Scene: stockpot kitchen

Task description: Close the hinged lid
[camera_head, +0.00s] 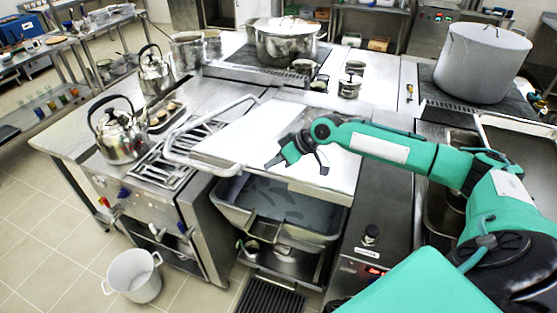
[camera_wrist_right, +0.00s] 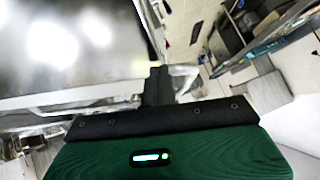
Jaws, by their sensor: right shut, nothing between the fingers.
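The hinged lid (camera_head: 240,135) is a broad, flat, pale metal panel with a tubular handle (camera_head: 169,147) along its left side. It lies over a grey metal basin (camera_head: 230,216). The basin's interior shows below the lid's front edge, so the lid stands apart from the rim there; its exact tilt is hard to tell. My right gripper (camera_head: 271,164) is shut and empty, over the front part of the lid; whether it touches is unclear. In the right wrist view, the dark fingers (camera_wrist_right: 157,86) are together beside the lid's bright surface (camera_wrist_right: 70,50). My left gripper is not in view.
Kettles (camera_head: 121,137) stand on the cooktop at the left. A large stockpot (camera_head: 286,43) stands behind the lid and another pot (camera_head: 482,64) at the right. A white pot (camera_head: 133,277) sits on the floor. A control panel (camera_head: 372,245) lies right of the basin.

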